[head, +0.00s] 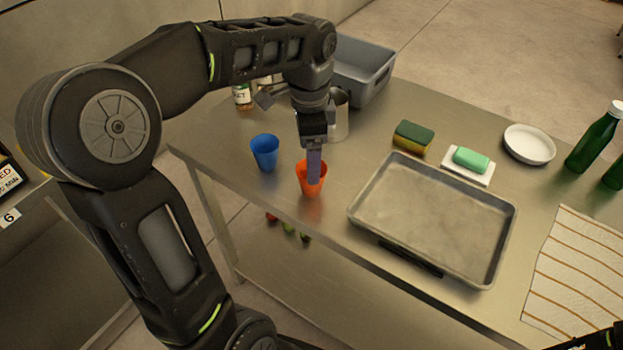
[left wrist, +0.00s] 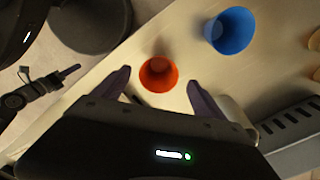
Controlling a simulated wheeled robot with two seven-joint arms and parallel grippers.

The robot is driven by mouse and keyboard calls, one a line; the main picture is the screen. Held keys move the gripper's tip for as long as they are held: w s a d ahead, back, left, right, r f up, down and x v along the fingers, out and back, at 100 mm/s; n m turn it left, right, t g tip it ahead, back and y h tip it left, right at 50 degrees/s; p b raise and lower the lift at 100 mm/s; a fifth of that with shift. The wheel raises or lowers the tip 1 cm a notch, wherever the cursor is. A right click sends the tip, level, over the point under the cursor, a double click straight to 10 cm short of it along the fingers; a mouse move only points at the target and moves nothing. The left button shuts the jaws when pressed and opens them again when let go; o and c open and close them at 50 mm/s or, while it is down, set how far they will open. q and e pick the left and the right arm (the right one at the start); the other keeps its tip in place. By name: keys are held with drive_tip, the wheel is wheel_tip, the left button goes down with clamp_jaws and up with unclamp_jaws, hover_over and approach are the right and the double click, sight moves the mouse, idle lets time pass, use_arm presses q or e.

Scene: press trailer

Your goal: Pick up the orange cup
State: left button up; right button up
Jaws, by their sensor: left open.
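The orange cup (head: 312,183) stands upright on the steel table, right of the blue cup. My left gripper (head: 314,165) is directly over it in the head view, its finger covering part of the cup. In the left wrist view the orange cup (left wrist: 158,74) shows its open mouth. It sits between and just beyond the two spread fingertips of my left gripper (left wrist: 158,78). The gripper is open and empty. I cannot tell whether the fingertips are level with the cup. My right gripper is not clearly seen.
A blue cup (head: 265,152) stands close by on the left; it also shows in the left wrist view (left wrist: 231,31). A metal tray (head: 435,167) lies to the right. A sponge (head: 413,137), green soap (head: 471,158), white bowl (head: 530,144) and grey bin (head: 362,70) are farther off.

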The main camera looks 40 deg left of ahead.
use_arm(q)
drive_tip(key=shift+d+f+p, duration=0.15)
drive_tip(key=shift+f+p, duration=0.25)
drive_tip(key=shift+f, duration=2.2)
drive_tip(key=c, duration=1.3)
